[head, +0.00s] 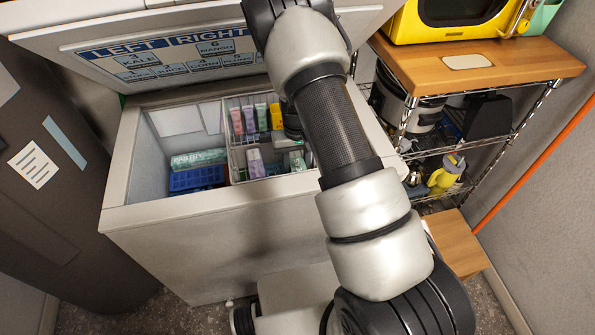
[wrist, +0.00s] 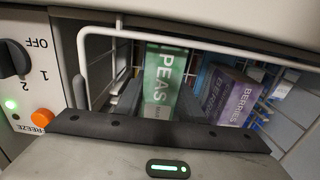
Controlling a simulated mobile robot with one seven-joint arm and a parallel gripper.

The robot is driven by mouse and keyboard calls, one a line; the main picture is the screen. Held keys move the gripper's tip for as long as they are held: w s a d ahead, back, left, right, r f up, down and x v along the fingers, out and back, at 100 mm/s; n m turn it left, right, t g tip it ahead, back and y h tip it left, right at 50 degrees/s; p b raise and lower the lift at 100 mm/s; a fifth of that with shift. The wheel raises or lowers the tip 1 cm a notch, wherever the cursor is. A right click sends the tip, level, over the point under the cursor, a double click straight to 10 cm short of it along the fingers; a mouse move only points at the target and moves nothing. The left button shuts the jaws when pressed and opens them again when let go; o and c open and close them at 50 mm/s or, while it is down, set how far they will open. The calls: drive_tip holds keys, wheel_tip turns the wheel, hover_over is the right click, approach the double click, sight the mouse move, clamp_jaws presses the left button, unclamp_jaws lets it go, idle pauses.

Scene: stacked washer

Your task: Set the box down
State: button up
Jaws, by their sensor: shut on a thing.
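My gripper (wrist: 158,98) is shut on a green box marked PEAS (wrist: 166,72), with dark fingers on either side of it. In the head view my gripper (head: 291,140) is low inside the open chest freezer (head: 200,222), on its right side, largely hidden behind my arm. A green end of the peas box (head: 298,161) shows just below it. A white wire basket (wrist: 92,62) surrounds the peas box in the wrist view. A purple box marked BERRIES (wrist: 232,96) stands right of it. Whether the peas box touches the basket floor is hidden.
Several coloured boxes (head: 249,117) stand in the basket's back part. A blue crate (head: 196,179) sits in the freezer's left part. The raised lid (head: 130,62) carries LEFT and RIGHT labels. A control panel with a knob (wrist: 13,59) is beside the basket. A wire shelf (head: 485,140) stands right.

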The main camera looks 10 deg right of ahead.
drive_tip(key=shift+f, duration=0.45)
drive_tip(key=shift+f, duration=0.25)
drive_tip(key=o, duration=1.3)
drive_tip(key=shift+r, duration=0.1)
